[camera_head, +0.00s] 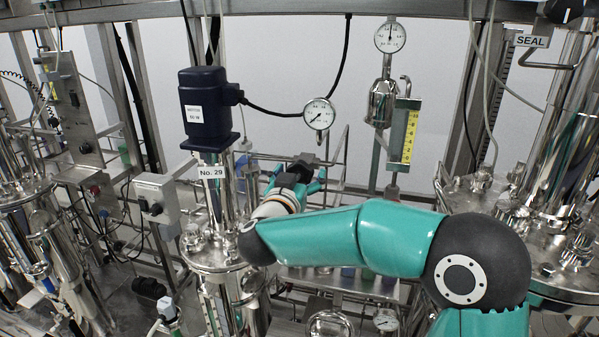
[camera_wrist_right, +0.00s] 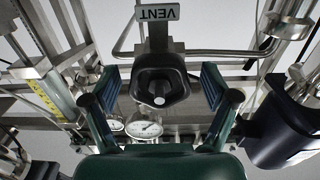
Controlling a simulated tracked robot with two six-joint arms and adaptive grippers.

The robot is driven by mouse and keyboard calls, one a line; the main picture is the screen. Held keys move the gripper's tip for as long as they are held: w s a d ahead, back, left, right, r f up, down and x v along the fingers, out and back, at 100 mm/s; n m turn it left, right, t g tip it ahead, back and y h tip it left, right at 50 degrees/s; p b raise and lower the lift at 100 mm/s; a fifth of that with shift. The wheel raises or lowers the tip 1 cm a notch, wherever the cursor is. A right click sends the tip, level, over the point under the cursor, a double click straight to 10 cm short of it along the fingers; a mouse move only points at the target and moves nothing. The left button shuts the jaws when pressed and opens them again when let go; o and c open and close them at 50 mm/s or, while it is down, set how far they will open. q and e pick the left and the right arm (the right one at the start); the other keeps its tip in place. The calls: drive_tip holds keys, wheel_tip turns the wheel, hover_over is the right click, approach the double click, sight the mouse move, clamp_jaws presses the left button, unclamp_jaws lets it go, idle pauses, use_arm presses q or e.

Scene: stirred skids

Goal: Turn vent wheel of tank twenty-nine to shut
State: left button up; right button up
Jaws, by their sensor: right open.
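The tank marked No. 29 (camera_head: 212,262) stands left of centre in the head view, its label (camera_head: 211,172) upright below a motor. In the right wrist view the black vent wheel (camera_wrist_right: 174,94) has a light round centre and sits below a VENT sign (camera_wrist_right: 165,14), which appears upside down. My right gripper (camera_head: 300,178) reaches to just right of the No. 29 label. Its fingers are open, one on each side of the wheel in the wrist view; contact is not visible. In the head view the gripper largely hides the wheel. My left gripper is not in view.
A dark blue motor (camera_head: 207,108) stands above the tank and shows close at right in the wrist view (camera_wrist_right: 282,132). A gauge (camera_head: 319,114), a yellow level scale (camera_head: 410,136) and metal pipes surround the reach. Another steel vessel (camera_head: 562,160) stands at right.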

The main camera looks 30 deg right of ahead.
drive_tip(key=shift+w, duration=0.1)
drive_tip(key=c, duration=1.2)
drive_tip(key=shift+o, duration=0.2)
